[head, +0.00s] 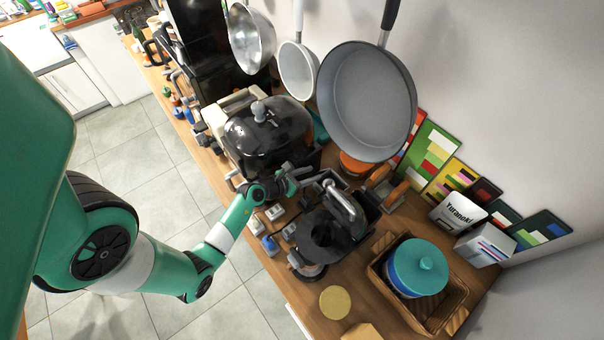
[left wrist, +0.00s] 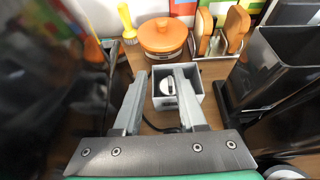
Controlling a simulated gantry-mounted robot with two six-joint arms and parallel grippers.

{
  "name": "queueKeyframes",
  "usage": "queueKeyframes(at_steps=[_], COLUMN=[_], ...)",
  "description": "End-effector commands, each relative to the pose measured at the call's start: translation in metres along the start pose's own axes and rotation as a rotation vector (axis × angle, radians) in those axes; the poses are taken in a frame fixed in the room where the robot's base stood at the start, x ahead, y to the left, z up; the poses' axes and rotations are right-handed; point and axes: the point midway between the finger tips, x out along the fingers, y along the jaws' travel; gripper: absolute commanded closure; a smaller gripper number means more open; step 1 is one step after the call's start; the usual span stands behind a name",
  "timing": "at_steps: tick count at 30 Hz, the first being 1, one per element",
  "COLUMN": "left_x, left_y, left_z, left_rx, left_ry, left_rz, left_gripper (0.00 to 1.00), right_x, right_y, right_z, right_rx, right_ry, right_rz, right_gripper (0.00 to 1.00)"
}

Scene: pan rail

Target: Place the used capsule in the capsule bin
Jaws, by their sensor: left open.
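My left gripper (head: 302,178) reaches in over the counter between the dark lidded appliance and the coffee machine in the head view. In the left wrist view its two grey fingers (left wrist: 160,78) are apart, with no object gripped between them. Just beyond the fingertips stands a small square grey bin (left wrist: 198,92), open at the top. A small whitish round piece, apparently the used capsule (left wrist: 168,87), shows inside the bin's opening. The right fingertip overlaps the bin in the picture; whether it touches the bin I cannot tell. My right gripper is in neither view.
A black coffee machine (head: 327,232) stands right of the gripper, and a dark lidded appliance (head: 268,135) stands left. An orange lidded pot (left wrist: 162,36) is behind the bin. A large pan (head: 366,100) hangs on the wall. A basket with a teal-lidded jar (head: 420,265) stands at front right.

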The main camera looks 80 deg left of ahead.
Motion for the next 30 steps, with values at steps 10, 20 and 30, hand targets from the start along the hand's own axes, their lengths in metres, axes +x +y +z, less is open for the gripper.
queueKeyframes(at_steps=[10,20,30], left_x=[-0.045,-0.045,-0.045], left_y=[0.000,0.000,0.000], left_z=[0.000,0.000,-0.001], left_rx=[-0.001,0.000,0.000], left_ry=[-0.001,0.000,0.000], left_rz=[0.001,0.000,0.000], left_gripper=[0.59,0.59,0.59], right_x=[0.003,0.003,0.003], right_y=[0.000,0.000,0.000], right_z=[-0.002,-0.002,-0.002], right_rx=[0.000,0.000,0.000], right_ry=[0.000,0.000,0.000], right_rz=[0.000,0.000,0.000], right_gripper=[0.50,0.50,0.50])
